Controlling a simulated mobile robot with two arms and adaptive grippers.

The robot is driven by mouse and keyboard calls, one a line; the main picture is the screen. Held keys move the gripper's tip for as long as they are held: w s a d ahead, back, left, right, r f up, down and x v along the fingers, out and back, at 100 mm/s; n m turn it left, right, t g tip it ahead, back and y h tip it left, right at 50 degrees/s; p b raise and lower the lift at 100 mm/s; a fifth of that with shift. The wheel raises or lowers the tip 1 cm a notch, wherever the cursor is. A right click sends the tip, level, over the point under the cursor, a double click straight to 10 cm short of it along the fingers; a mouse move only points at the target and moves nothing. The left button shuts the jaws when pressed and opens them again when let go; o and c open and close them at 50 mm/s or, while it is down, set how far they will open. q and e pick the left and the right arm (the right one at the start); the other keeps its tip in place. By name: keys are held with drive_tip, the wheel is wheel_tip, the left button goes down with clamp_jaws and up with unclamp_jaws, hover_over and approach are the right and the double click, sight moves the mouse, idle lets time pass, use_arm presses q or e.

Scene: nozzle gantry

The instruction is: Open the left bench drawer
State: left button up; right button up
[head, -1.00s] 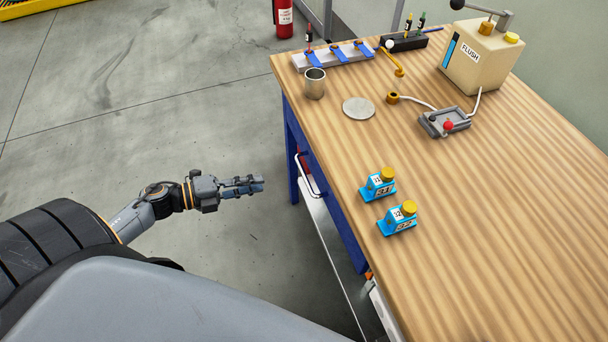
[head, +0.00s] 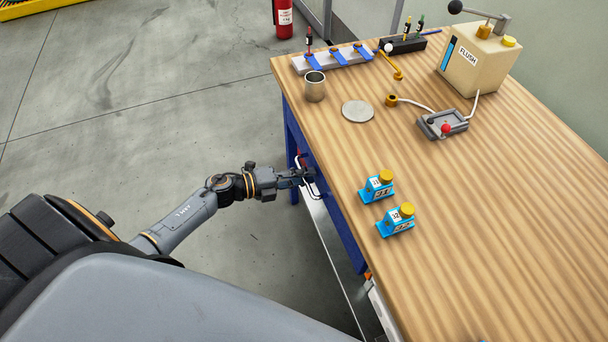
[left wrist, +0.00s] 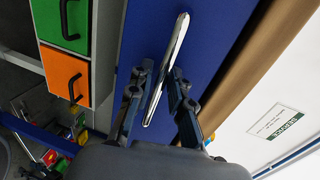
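The drawer's blue front (left wrist: 220,35) fills the middle of the left wrist view. Its silver bar handle (left wrist: 166,68) runs slantwise in that picture, between my two left fingers. My left gripper (left wrist: 160,78) is open, with a finger on each side of the handle and gaps to it. The drawer front shows no clear gap from the bench. My right gripper is out of view.
Green and orange drawers (left wrist: 66,75) show at left in the wrist view.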

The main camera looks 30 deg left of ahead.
use_arm(q)
clamp_jaws()
drive_tip(key=f+v, duration=0.3)
drive_tip(key=v, duration=1.1)
drive_tip(key=s+a+f+v, duration=0.1)
drive_tip(key=f+v, duration=0.2)
drive_tip(key=v, duration=1.2)
drive_tip(key=shift+b, duration=0.4)
unclamp_jaws()
drive_tip(key=shift+s, duration=0.1)
